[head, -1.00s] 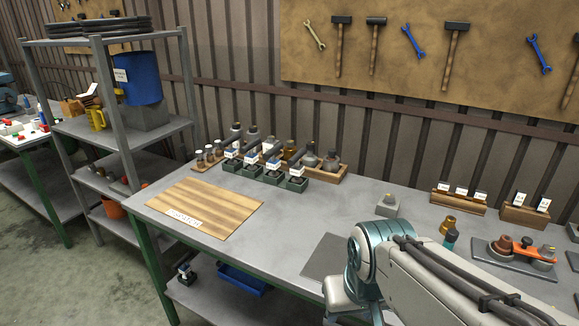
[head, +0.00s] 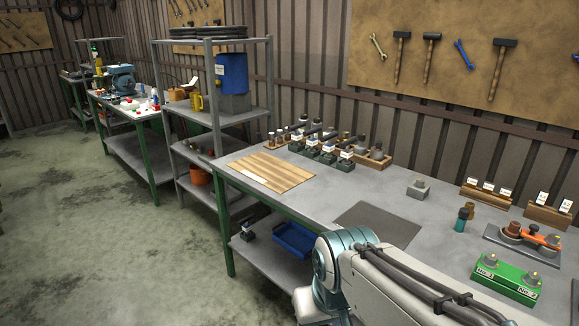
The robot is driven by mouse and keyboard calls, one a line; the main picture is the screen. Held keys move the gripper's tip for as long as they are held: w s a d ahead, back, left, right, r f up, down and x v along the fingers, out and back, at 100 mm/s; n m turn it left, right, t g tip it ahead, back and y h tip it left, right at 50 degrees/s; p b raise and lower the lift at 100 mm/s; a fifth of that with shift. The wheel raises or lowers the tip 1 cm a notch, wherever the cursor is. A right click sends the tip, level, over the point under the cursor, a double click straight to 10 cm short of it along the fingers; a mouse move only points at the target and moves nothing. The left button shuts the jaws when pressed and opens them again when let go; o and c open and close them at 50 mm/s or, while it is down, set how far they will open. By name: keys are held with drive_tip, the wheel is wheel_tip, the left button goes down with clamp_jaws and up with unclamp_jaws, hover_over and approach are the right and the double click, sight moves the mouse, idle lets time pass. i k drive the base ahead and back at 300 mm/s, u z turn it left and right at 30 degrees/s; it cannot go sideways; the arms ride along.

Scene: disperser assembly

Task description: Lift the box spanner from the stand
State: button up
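I cannot tell for sure which thing is the box spanner. A grey block (head: 419,190) with a small knob on top stands on the workbench, right of the middle. A bronze and a teal cylinder (head: 461,221) stand close together further right. An orange-topped part lies on a dark plate (head: 512,246) near the right edge. My arm crosses the lower right, over the bench's front edge. My gripper is out of view, so what it holds is hidden.
The workbench (head: 330,195) carries a wooden board (head: 270,171), a dark mat (head: 378,225), labelled bins (head: 328,155) and a green holder (head: 505,280) with two knobs. A metal shelf (head: 225,118) stands left of it. The floor (head: 110,230) at left is clear.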

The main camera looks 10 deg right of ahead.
sight(346, 153)
drive_tip(key=u, duration=0.9)
drive_tip(key=i, duration=1.6)
drive_tip(key=z, duration=0.85)
drive_tip(key=i, duration=0.9)
drive_tip(key=z, duration=1.45)
drive_tip(key=i, duration=0.55)
drive_tip(key=z, duration=0.5)
